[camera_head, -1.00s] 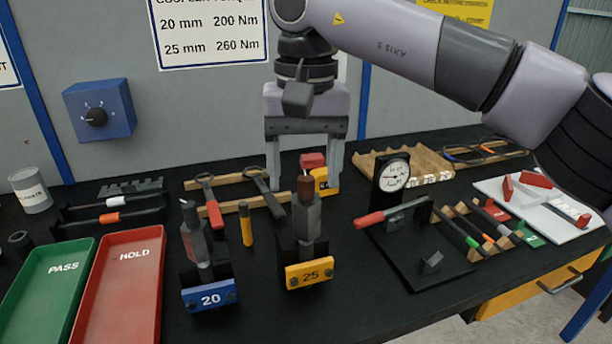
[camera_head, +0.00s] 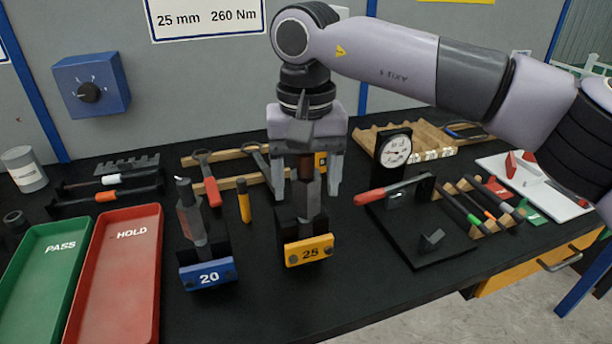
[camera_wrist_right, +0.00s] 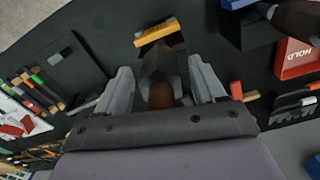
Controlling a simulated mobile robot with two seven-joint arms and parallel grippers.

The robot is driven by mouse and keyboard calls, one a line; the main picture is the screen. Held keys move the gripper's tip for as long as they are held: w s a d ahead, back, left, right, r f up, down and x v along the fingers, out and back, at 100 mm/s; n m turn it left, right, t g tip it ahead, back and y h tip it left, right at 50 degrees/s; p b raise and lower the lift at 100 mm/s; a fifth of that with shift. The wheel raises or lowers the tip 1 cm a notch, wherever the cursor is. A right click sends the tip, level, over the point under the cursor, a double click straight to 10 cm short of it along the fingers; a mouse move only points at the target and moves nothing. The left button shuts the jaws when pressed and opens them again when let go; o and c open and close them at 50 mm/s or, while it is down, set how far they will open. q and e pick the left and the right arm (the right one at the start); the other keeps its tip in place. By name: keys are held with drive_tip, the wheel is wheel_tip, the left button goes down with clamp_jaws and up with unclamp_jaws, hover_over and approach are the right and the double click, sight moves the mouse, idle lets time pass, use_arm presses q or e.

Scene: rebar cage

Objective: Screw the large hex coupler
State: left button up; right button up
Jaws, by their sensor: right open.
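The large hex coupler (camera_head: 306,204) is a dark grey hex sleeve on a brown bar, upright in the stand with the yellow 25 plate (camera_head: 309,250). My right gripper (camera_head: 307,190) is open above it, with one finger on each side of the brown bar top. The wrist view shows the open fingers (camera_wrist_right: 165,95) on either side of the brown bar end and the grey coupler; I see gaps beside it. The smaller coupler (camera_head: 191,215) stands upright in the stand with the blue 20 plate (camera_head: 208,277). My left gripper is not in view.
Green PASS (camera_head: 40,270) and red HOLD (camera_head: 115,280) trays lie at the left. A dial gauge (camera_head: 395,150) and a red-handled lever (camera_head: 385,191) stand to the right. A yellow marker (camera_head: 244,202) and wrenches (camera_head: 207,180) are close by on the left.

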drive_tip(key=c, duration=1)
drive_tip(key=shift+o, duration=0.2)
drive_tip(key=shift+r+m, duration=0.1)
drive_tip(key=shift+m, duration=0.3)
